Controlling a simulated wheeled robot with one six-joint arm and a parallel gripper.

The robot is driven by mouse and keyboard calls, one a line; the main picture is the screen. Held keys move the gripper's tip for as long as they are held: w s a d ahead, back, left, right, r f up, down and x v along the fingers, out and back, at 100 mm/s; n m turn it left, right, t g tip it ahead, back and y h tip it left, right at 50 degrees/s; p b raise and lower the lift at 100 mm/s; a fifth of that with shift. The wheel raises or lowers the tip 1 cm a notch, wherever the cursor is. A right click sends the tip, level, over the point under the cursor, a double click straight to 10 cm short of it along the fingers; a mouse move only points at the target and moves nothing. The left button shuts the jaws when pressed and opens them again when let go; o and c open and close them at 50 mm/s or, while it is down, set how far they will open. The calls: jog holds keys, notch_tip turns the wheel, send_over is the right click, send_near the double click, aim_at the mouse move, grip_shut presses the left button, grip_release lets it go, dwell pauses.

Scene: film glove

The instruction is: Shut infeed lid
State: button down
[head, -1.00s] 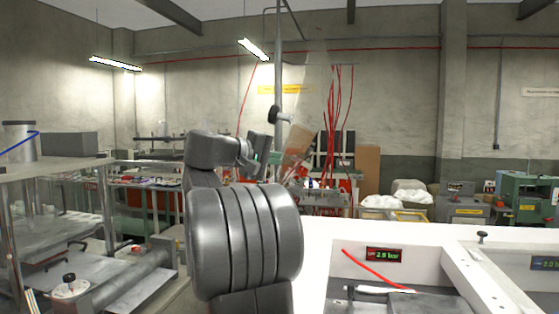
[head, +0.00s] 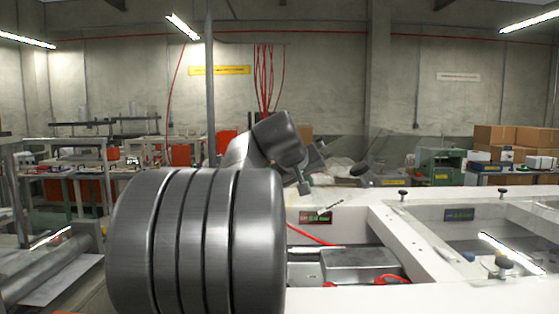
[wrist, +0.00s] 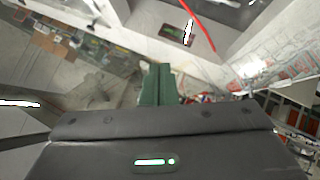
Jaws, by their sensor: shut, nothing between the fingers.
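The infeed lid (head: 378,150) seems to be the faint clear panel in the head view, tilted up above the white bench. Its dark knob (head: 360,168) shows near its left side. Most of its edges are too faint to trace. My gripper (head: 304,188) is to the left of the knob and a little lower, above the open bay with the pressure display (head: 315,217). In the wrist view its green fingers (wrist: 157,85) are together with nothing between them. I cannot tell whether it touches the lid.
The white bench frame (head: 400,240) runs to the right. A neighbouring bay there has clear panels with dark knobs (head: 503,192). A metal box (head: 360,262) and red hose (head: 308,236) lie in the open bay. My arm hides the bay's left side.

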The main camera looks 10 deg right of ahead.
jog(key=d+f+y+b, duration=0.1)
jog(key=d+f+b, duration=0.1)
jog(key=f, duration=0.7)
jog(key=s+d+f+m+y+b, duration=0.1)
jog(key=d+f+b, duration=0.2)
jog(key=f, duration=0.6)
jog(key=shift+s+d+f+b, duration=0.2)
jog(key=shift+d+f+b, duration=0.1)
jog(key=shift+b, duration=0.4)
jog(key=s+r+p, duration=0.1)
jog(key=s+r, duration=0.2)
jog(key=r, duration=0.3)
jog(key=s+a+r+p, duration=0.1)
jog(key=s+r, duration=0.2)
jog(key=r, duration=0.3)
jog(key=shift+s+a+r+p, duration=0.15)
jog(key=shift+s+r+p, duration=0.1)
jog(key=shift+s+p, duration=0.1)
